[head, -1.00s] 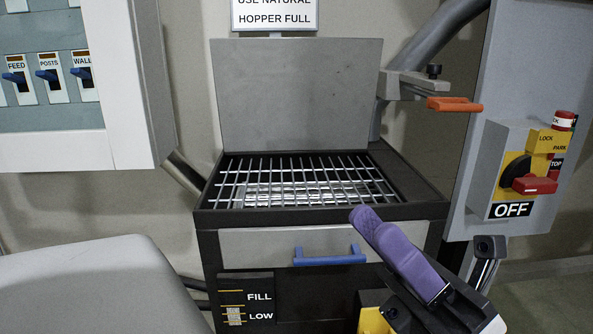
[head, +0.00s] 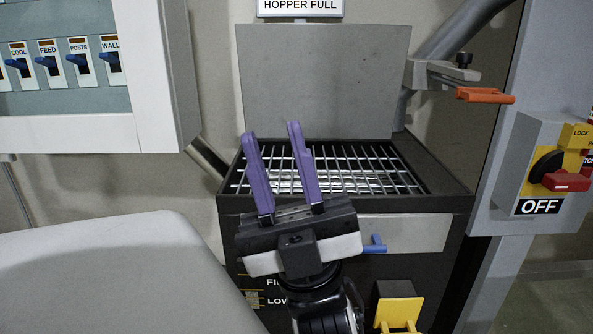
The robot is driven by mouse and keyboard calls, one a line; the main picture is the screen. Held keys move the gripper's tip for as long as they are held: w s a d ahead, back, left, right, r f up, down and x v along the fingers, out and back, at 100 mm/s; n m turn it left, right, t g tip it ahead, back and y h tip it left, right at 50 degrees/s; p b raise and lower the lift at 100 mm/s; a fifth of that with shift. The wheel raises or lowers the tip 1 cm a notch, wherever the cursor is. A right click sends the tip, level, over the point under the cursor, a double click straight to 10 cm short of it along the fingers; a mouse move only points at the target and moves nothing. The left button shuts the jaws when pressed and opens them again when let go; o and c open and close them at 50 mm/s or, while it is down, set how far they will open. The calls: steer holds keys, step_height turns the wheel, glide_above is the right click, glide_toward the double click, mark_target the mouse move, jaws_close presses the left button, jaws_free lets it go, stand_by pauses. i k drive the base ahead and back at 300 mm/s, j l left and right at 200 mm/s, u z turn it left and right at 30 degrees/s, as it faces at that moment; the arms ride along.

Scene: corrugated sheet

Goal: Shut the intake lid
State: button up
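The intake lid (head: 322,75) is a flat grey panel standing upright at the back of the black intake box (head: 447,205). The box's top is open, and a metal grate (head: 365,165) shows inside it. My gripper (head: 272,132) is in front of the box, with its two purple fingers pointing up and apart. Nothing is between the fingers. In the picture the fingers overlap the grate and the lid's lower edge; I cannot tell how far in front of the lid they are. My gripper hides part of the box's front and its blue handle (head: 375,244).
An orange lever (head: 485,96) on a grey bracket sticks out right of the lid. A switch box with a red knob (head: 566,181), marked OFF, is at the right. A breaker panel (head: 70,70) hangs at the left. A grey rounded surface (head: 120,265) fills the lower left.

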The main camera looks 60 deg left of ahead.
mark_target(340, 80)
steer(key=u, duration=1.4)
